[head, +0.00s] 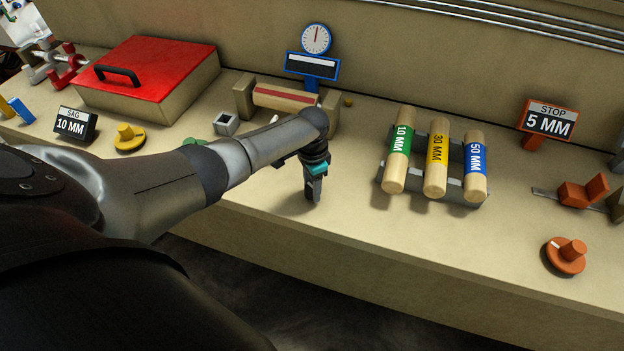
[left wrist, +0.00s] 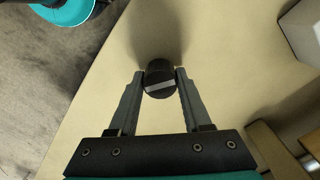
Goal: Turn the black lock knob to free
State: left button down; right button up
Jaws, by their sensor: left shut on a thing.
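My left gripper (head: 311,194) reaches down to the front part of the bench, left of the rollers. In the left wrist view my left gripper (left wrist: 161,84) has its two fingers on either side of the black lock knob (left wrist: 158,72), shut on it. The knob is round and black with a light grey bar across its face; the bar lies nearly crosswise, slightly tilted. In the head view the knob is hidden behind the gripper. No free mark can be read. My right gripper is not in view.
A rack with rollers marked 10, 30 and 50 MM (head: 436,164) stands right of the gripper. Behind are a roller stand with a dial gauge (head: 316,40) and a red-lidded box (head: 150,65). A yellow knob (head: 129,138) is left, an orange knob (head: 566,255) far right.

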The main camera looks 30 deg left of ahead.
pick_arm(q)
jog(key=n+p, duration=0.1)
jog(key=n, duration=0.2)
jog(key=shift+r+n+p, duration=0.1)
jog(key=shift+n+p, duration=0.2)
jog(key=shift+p, duration=0.05)
jog(key=shift+n+p, duration=0.55)
jog(key=shift+n, duration=0.75)
jog(key=shift+c, duration=1.7)
grip_release()
notch_tip(320, 180, up, 15)
jog(key=p, duration=0.4)
